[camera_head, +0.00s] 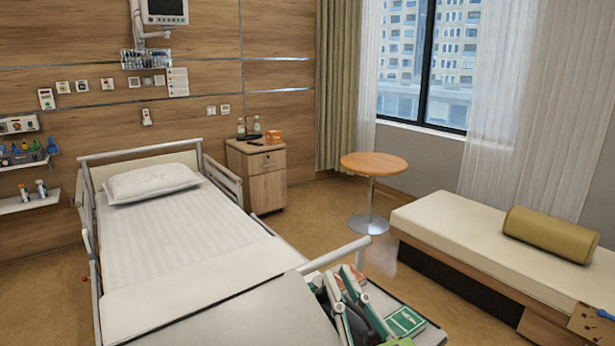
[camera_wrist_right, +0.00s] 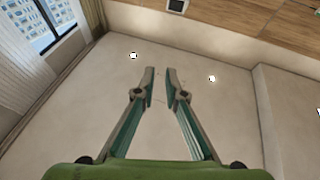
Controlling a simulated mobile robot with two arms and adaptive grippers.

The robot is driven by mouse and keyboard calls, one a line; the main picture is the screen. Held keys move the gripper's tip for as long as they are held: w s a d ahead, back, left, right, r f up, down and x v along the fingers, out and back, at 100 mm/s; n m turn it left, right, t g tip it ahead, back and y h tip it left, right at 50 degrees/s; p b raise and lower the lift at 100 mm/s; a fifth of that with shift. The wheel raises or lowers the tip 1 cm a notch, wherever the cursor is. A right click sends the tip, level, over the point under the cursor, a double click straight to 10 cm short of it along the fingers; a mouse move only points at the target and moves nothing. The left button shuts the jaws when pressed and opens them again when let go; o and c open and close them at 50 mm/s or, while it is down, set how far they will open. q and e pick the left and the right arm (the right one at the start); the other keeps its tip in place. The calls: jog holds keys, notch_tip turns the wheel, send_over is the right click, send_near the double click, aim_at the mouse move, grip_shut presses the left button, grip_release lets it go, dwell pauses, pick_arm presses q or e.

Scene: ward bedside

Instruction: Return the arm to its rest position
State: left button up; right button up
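My right gripper (camera_head: 342,280) rises at the bottom middle of the head view, over the foot end of the bed, with its fingers pointing up. In the right wrist view the gripper (camera_wrist_right: 161,72) shows two grey fingers with teal inner sides. A gap lies between the fingertips and nothing is held there. Behind them are the ceiling and upper walls. My left gripper is in neither view.
The bed (camera_head: 190,245) fills the left. A green box (camera_head: 405,320) lies on a surface beside my right gripper. A round table (camera_head: 373,163), a bedside cabinet (camera_head: 268,190) and a couch (camera_head: 455,228) stand beyond. Floor shows between bed and couch.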

jog(key=s+d+f+m+g+h, duration=0.2)
jog(key=d+f+m+g+h, duration=0.15)
jog(key=d+f, duration=0.55)
jog(key=s+d+f+m+g+h, duration=0.2)
jog(key=d+f+g+h, duration=0.25)
jog(key=f, duration=0.85)
jog(key=s+d+f+n+g, duration=0.1)
jog(key=s+f+g, duration=0.4)
jog(key=s+f, duration=0.45)
jog(key=s+d+f+n+g, duration=0.15)
jog(key=s+f+g, duration=0.4)
jog(key=s, duration=0.65)
jog(key=s+f+x, duration=0.1)
jog(key=s+x, duration=0.2)
jog(key=x, duration=0.9)
jog(key=s+x, duration=0.2)
jog(key=x, duration=1)
jog(key=s+d+f+g+p, duration=0.1)
jog(key=s+d+f, duration=0.2)
jog(key=s+f, duration=1.4)
jog(key=shift+s, duration=0.5)
jog(key=shift+g, duration=0.25)
